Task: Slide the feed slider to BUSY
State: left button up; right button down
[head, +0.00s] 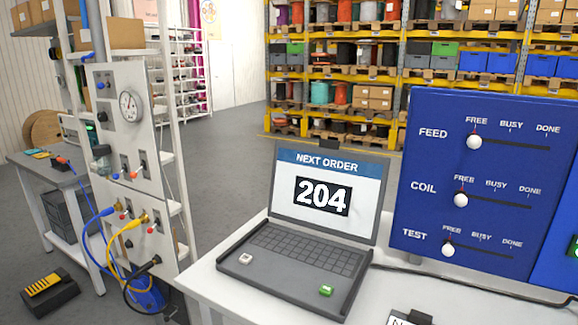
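The blue panel (420,165) stands upright at the right, behind the white table. Its top row is labelled FEED and has a dark horizontal slot with FREE, BUSY and DONE marked above it. The white round knob of the feed slider (474,142) sits at the left end of the slot, under FREE. The coil slider knob (460,200) and the test slider knob (448,250) below it also sit under FREE. Neither of my grippers is in view.
An open laptop (300,262) showing "NEXT ORDER 204" stands on the white table (225,283) left of the panel. A black cable (470,283) runs below the panel. A grey panel with a gauge (130,106) stands at the left. Loaded shelves (430,70) stand behind.

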aim_at(474, 142)
jog(key=k+l+z, duration=0.1)
jog(key=z, duration=1.05)
